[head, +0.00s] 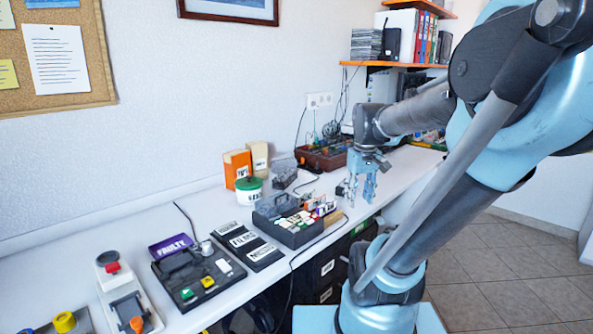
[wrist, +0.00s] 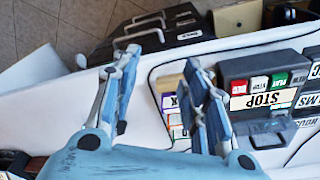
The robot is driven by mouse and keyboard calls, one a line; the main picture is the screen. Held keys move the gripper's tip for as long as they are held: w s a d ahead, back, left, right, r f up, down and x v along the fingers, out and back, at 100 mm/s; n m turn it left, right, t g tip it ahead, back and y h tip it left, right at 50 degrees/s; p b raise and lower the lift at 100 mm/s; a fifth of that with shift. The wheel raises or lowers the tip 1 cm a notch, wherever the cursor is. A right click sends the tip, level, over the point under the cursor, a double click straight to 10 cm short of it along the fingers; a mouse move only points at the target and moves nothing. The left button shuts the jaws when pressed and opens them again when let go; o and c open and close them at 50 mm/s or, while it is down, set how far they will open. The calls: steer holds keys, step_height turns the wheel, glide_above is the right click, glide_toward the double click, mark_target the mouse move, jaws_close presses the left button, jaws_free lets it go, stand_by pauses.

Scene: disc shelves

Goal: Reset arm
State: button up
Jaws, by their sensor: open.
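My gripper (head: 362,184) hangs from my blue and grey arm above the right part of the white workbench (head: 397,172). In the wrist view my gripper (wrist: 165,75) shows two blue fingers spread apart with nothing between them. The gripper touches nothing that I can see.
On the bench stand a dark tray of labelled blocks (head: 290,232), a white tub with a green lid (head: 249,191), orange (head: 237,168) and cream boxes, a FAULTY box (head: 171,246) and a device with red and orange knobs (head: 124,300). A shelf (head: 395,64) holds binders above.

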steer(key=s+f+m, duration=0.3)
steer(key=s+f, duration=0.7)
steer(key=shift+s+t, duration=0.4)
steer(key=shift+f, duration=0.1)
steer(key=shift+c, duration=0.5)
